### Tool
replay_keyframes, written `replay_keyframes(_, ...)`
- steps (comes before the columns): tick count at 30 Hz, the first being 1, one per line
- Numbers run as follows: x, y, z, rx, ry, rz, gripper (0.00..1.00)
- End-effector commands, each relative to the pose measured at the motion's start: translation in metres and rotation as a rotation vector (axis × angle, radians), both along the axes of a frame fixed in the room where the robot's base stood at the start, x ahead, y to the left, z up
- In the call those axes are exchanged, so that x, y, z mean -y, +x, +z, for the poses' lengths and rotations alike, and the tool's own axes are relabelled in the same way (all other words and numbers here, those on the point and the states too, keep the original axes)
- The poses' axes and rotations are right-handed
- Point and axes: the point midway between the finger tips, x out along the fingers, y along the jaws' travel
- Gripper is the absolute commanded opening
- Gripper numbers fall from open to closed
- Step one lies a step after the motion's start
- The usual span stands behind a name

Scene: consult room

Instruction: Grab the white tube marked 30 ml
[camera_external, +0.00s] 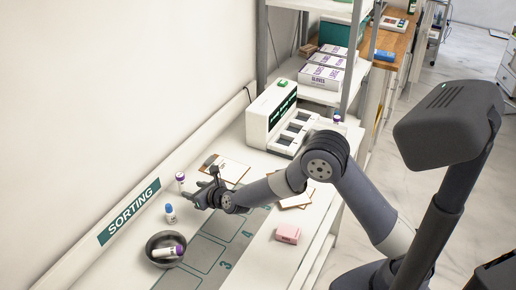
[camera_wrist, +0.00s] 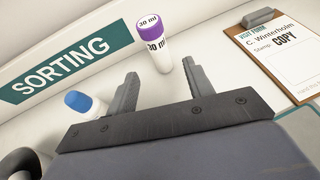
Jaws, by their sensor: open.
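The white tube marked 30 ml (camera_wrist: 158,52) has a purple cap and stands upright on the white counter. In the wrist view it is just beyond my gripper (camera_wrist: 161,83), slightly left of the right finger's line and apart from both fingers. It also shows in the external view (camera_external: 180,178), close to the wall. My gripper (camera_external: 196,192) is open, with nothing between its two fingers. A blue-capped tube (camera_wrist: 85,103) stands left of the left finger; it also shows in the external view (camera_external: 170,213).
A dark bowl (camera_external: 150,258) holds a purple-capped white tube (camera_external: 168,252). A clipboard (camera_wrist: 292,50) lies right of the 30 ml tube. A pink box (camera_external: 288,233) sits near the counter's front edge. A white machine (camera_external: 272,108) stands farther back. A SORTING sign (camera_wrist: 60,62) is behind.

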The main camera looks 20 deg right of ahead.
Motion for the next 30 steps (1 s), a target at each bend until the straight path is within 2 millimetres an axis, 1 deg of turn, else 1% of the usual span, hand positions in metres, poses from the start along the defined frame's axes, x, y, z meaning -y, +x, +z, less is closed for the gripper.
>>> replay_keyframes(1, -0.003, 0.006, -0.001, -0.001, -0.001, -0.001, 0.49)
replay_keyframes(4, -0.008, 0.014, -0.006, -0.002, -0.001, -0.001, 0.49)
replay_keyframes(14, -0.017, 0.027, -0.012, -0.001, -0.001, 0.000, 0.49)
replay_keyframes(24, -0.034, 0.056, -0.026, -0.002, -0.001, -0.001, 0.49)
replay_keyframes(30, -0.038, 0.062, -0.030, 0.000, 0.000, 0.000, 0.49)
